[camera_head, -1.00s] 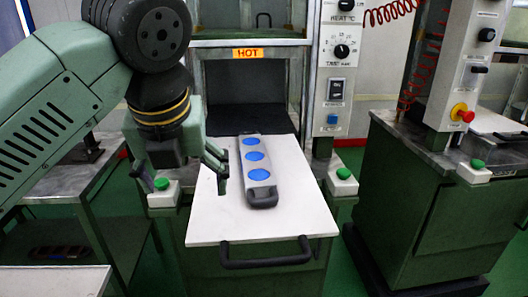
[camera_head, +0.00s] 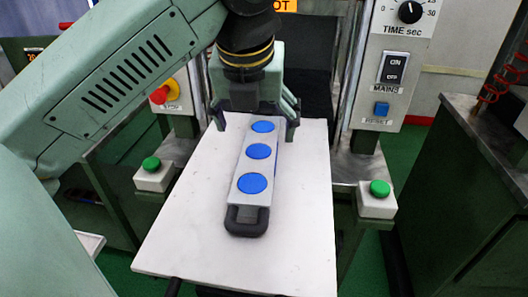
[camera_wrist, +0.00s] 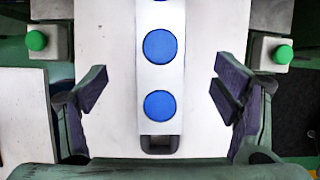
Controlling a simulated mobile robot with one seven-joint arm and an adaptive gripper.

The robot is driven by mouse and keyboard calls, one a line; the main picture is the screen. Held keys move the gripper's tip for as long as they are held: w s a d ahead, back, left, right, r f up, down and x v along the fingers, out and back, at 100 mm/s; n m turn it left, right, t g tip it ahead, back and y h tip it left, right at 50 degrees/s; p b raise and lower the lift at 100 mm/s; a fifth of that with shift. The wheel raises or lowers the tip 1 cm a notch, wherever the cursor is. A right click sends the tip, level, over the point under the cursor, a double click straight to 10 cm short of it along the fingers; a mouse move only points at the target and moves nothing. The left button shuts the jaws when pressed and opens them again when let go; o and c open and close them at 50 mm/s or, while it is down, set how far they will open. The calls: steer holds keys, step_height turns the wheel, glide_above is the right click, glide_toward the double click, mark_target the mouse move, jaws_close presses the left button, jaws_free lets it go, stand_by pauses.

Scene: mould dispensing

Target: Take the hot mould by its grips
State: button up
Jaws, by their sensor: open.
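The mould (camera_head: 256,170) is a long grey bar with blue round discs in a row and a dark grip (camera_head: 247,221) at its near end. It lies on the white board (camera_head: 190,245). In the wrist view the mould (camera_wrist: 147,75) runs down the middle, with its dark grip (camera_wrist: 160,145) at the bottom. My gripper (camera_head: 256,120) is above the mould's far end, fingers spread to either side of it. In the wrist view my gripper (camera_wrist: 160,92) is open, with clear gaps to the mould on both sides. The far grip is hidden behind my gripper.
Green buttons stand on boxes left (camera_head: 153,172) and right (camera_head: 378,197) of the board. The dark press opening (camera_head: 305,90) is behind, with a control panel (camera_head: 395,75) to the right. A red button (camera_head: 163,93) is at the left. The board around the mould is bare.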

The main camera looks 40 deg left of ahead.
mark_target(258, 152)
steer(key=b+x, duration=0.3)
steer(key=x, duration=0.5)
steer(key=shift+s+d, duration=0.1)
steer(key=shift+d, duration=0.05)
steer(key=shift+w+f, duration=0.2)
steer(key=shift+f, duration=0.15)
steer(key=shift+c, duration=0.2)
steer(key=shift+r, duration=0.1)
jaws_close()
